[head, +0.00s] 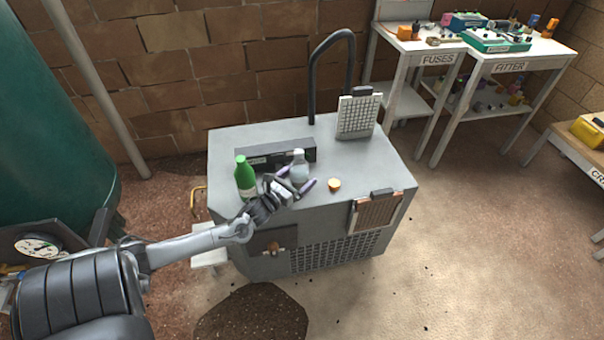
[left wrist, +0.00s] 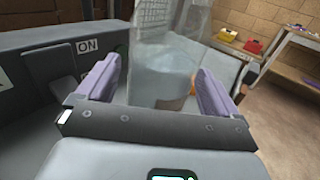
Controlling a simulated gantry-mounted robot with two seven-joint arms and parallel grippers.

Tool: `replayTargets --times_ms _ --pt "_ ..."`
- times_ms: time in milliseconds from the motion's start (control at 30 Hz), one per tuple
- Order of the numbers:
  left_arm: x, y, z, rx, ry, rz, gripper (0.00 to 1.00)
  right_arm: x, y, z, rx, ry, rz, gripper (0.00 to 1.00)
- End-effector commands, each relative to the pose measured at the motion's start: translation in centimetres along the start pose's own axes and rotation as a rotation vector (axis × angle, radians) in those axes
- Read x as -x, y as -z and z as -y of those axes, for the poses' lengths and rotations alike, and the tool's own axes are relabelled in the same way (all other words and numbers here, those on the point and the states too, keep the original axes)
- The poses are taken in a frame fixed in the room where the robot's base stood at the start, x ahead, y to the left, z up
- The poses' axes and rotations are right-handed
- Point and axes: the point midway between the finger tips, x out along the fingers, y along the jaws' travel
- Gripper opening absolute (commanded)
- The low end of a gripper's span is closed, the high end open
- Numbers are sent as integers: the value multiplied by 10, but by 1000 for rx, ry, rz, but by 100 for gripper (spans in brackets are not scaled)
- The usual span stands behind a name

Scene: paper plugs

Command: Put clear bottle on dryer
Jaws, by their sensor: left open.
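The clear bottle (head: 299,165) stands upright on top of the grey cabinet-like machine, which seems to be the dryer (head: 378,172). My left gripper (head: 295,179) reaches in from the left, open, with its purple fingertips on either side of the bottle's lower part. In the left wrist view the bottle (left wrist: 172,70) shows between the two spread fingers of the gripper (left wrist: 160,85). I cannot tell whether either finger touches it. My right gripper is not in view.
A green bottle (head: 245,178) stands just left of my gripper. A dark box (head: 268,157) with a label lies behind it. A small round orange-tan thing (head: 334,184) lies to the right. A grid panel (head: 358,116) stands at the back right, near a bent black pipe (head: 312,85).

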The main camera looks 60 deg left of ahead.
Motion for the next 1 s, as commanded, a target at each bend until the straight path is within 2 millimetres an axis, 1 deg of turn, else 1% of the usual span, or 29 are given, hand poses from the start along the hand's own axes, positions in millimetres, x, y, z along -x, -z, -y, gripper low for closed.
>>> replayTargets --times_ms 33,300,500,700,1000 --pt "10 -2 0 0 1 -5 94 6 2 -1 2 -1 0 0" --pt "60 -2 0 1 1 -4 94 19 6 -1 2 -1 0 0" --pt "87 -1 0 2 0 -2 94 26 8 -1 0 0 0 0" --pt "99 -1 0 1 0 0 94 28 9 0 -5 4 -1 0" --pt "101 0 0 1 0 0 94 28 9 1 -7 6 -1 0"
